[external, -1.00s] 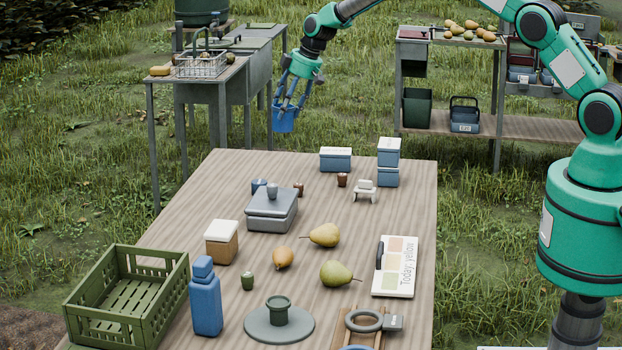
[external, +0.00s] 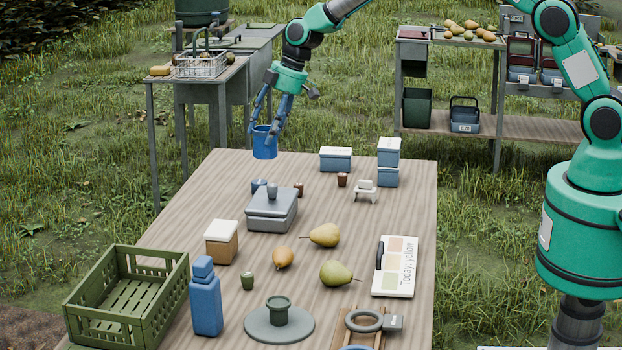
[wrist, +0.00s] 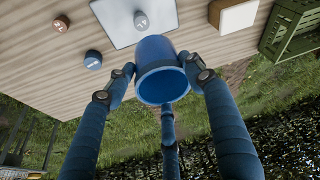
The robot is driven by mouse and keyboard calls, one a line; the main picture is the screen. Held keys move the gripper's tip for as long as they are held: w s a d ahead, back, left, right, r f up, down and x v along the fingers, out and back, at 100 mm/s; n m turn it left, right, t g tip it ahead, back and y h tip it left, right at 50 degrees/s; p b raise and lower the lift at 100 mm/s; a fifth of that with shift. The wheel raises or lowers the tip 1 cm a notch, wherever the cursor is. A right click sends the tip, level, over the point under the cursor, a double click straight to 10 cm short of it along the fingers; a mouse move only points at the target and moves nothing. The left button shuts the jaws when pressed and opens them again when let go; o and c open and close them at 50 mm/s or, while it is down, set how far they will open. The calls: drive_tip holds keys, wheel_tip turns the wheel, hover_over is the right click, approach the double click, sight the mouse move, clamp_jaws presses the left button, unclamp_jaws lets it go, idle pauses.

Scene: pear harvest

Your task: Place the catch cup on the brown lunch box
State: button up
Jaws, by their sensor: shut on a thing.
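The blue catch cup (external: 264,147) is held roughly upright by my gripper (external: 266,132), in the air near the far left edge of the table. In the wrist view the cup (wrist: 161,84) sits between the blue fingers of my gripper (wrist: 158,70), its open rim towards the camera. The brown lunch box (external: 222,249) with a white lid stands on the left part of the table, nearer the camera than the cup. Its lid (wrist: 236,17) shows at the top right of the wrist view. Nothing lies on the lid.
A grey box (external: 268,213) with a knob stands between the cup and the lunch box. Small blue and brown weights lie beside it. Pears (external: 324,235), a green crate (external: 157,312) and a blue bottle (external: 206,301) stand nearby.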

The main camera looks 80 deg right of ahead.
drive_tip(key=s+a+n+y, duration=0.15)
drive_tip(key=s+a, duration=0.35)
drive_tip(key=a, duration=0.6)
drive_tip(key=s+a+n+h, duration=0.1)
drive_tip(key=s+a+n, duration=0.25)
drive_tip(key=a, duration=0.75)
drive_tip(key=shift+m+g+y, duration=0.25)
drive_tip(key=shift+m+g, duration=0.05)
drive_tip(key=shift+g, duration=0.1)
drive_tip(key=shift+s+a+f+b, duration=0.1)
drive_tip(key=shift+s+f+b, duration=0.1)
drive_tip(key=shift+f, duration=1.1)
drive_tip(key=shift+s+f+b, duration=0.2)
drive_tip(key=shift+f, duration=1.1)
hover_over(223, 227)
drive_tip(key=shift+w+f, duration=0.1)
drive_tip(key=shift+f, duration=0.7)
drive_tip(key=shift+f+b, duration=0.35)
drive_tip(key=shift+f, duration=1.4)
drive_tip(key=shift+f, duration=0.1)
